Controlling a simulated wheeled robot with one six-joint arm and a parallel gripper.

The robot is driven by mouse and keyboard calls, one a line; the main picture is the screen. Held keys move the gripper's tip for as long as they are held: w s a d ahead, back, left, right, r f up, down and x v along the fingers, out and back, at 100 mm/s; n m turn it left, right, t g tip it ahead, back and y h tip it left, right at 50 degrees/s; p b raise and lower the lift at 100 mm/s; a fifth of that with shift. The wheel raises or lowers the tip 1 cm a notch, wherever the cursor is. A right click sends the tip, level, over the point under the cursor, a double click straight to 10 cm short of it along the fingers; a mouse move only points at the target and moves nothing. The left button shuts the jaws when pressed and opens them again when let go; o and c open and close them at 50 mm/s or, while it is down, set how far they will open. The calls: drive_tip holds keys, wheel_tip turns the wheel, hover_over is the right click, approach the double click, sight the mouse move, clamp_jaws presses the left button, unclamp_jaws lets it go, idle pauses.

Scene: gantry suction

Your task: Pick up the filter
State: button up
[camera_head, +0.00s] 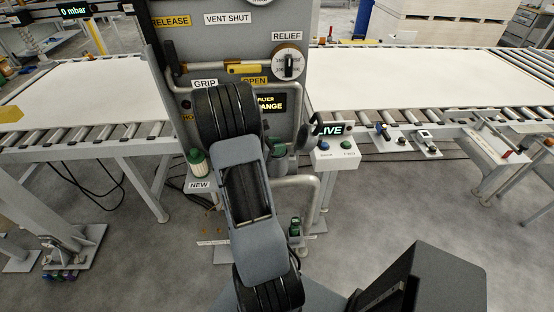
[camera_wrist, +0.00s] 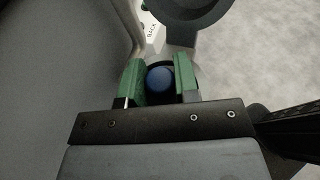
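A filter (camera_head: 197,163), a pale ribbed cylinder with a dark green top, stands upright on the small shelf marked NEW, left of my arm in the head view. In the wrist view my gripper (camera_wrist: 160,82) has its two green fingers apart, with a round blue thing (camera_wrist: 160,79) showing between them. I cannot tell whether the blue thing is touched, or what it belongs to. In the head view my arm hides most of the gripper and part of the panel behind it.
The grey panel (camera_head: 228,50) with valve handles and a relief dial (camera_head: 289,62) stands behind my arm. A button box (camera_head: 335,153) is to its right. Roller conveyors with white sheets (camera_head: 400,78) flank it. A small green-topped object (camera_head: 295,228) sits low near the pipe.

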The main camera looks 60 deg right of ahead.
clamp_jaws()
drive_tip(key=shift+r, duration=0.1)
